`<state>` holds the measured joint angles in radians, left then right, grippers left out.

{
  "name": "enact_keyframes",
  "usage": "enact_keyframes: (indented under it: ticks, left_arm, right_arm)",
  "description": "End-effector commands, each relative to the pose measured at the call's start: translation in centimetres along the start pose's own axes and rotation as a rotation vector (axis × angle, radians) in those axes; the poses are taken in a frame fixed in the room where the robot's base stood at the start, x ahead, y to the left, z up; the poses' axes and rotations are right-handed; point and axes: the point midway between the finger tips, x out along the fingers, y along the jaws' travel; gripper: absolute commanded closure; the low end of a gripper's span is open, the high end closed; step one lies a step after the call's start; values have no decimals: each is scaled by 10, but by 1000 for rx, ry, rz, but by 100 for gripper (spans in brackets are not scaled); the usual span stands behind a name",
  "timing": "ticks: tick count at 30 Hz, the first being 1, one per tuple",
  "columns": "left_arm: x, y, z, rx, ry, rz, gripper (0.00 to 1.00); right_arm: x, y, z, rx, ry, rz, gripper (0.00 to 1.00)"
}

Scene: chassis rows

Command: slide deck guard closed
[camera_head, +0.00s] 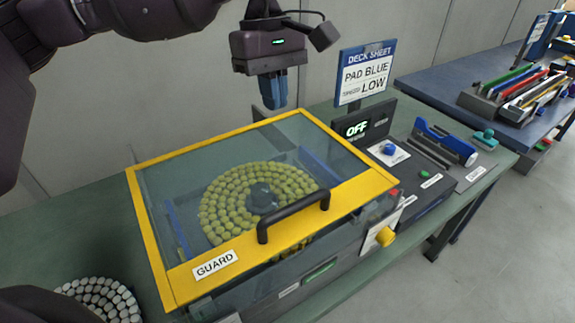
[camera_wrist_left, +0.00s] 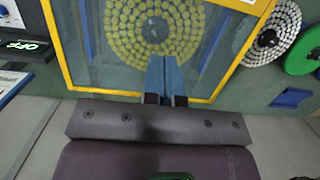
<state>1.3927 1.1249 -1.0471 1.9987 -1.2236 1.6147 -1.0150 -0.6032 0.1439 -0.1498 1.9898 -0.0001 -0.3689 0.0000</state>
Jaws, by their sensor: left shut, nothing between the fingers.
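The deck guard (camera_head: 380,185) is a clear panel in a yellow frame, with a "GUARD" label and a black bar handle (camera_head: 293,214) on its near side. It lies over a deck with a round pad (camera_head: 225,205) of yellow-green knobs, seen through the panel. My left gripper (camera_head: 275,104) has blue fingers, shut and empty, pointing down near the guard's far edge, away from the handle. In the left wrist view the fingers (camera_wrist_left: 165,62) overlap the guard's yellow edge (camera_wrist_left: 205,99); I cannot tell whether they touch it. My right gripper is not in view.
A white-knobbed pad (camera_head: 100,296) lies front left.

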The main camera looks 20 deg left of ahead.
Motion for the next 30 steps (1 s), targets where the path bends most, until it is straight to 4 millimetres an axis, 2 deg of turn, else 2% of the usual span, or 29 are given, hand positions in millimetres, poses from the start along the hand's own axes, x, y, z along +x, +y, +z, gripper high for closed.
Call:
enact_keyframes:
  ticks: [1,4,9,11,16,20,30]
  left_arm:
    - [-6,-5,-3,-13,13,-8,100]
    - [-1,-11,-11,-24,8,-23,100]
    - [20,-18,-21,-26,-43,-29,100]
    - [30,-18,-22,-14,-71,-20,100]
    - [32,-10,-16,29,-99,22,100]
    - [43,-11,-15,32,-99,19,100]
    - [99,-10,-9,33,-98,18,100]
  right_arm:
    - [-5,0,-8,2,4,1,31]
    - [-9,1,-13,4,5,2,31]
    - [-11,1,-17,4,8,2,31]
    - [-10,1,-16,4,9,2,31]
    - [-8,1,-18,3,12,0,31]
    - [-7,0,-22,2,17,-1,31]
    - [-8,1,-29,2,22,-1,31]
